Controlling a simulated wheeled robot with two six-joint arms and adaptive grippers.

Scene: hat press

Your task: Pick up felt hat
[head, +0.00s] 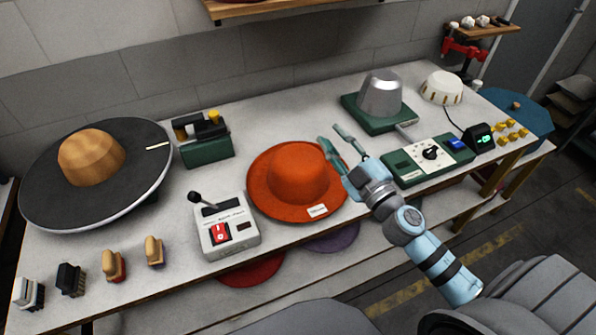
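The orange-red felt hat (278,188) sits brim down on the white workbench near the middle, with a small white label on its front brim. My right gripper (341,139) is just to the right of the hat's crown, over or beside the right part of the brim. Its two fingers are spread apart with nothing visible between them, and they point up and left in the picture. I cannot tell whether the left finger touches the hat. My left gripper does not show.
A white switch box (228,230) stands left of the hat. A dark round turntable with a wooden block (92,158) is at far left. A silver press form (380,95) on a green base and a green control panel (428,158) stand right. Several brushes line the front left edge.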

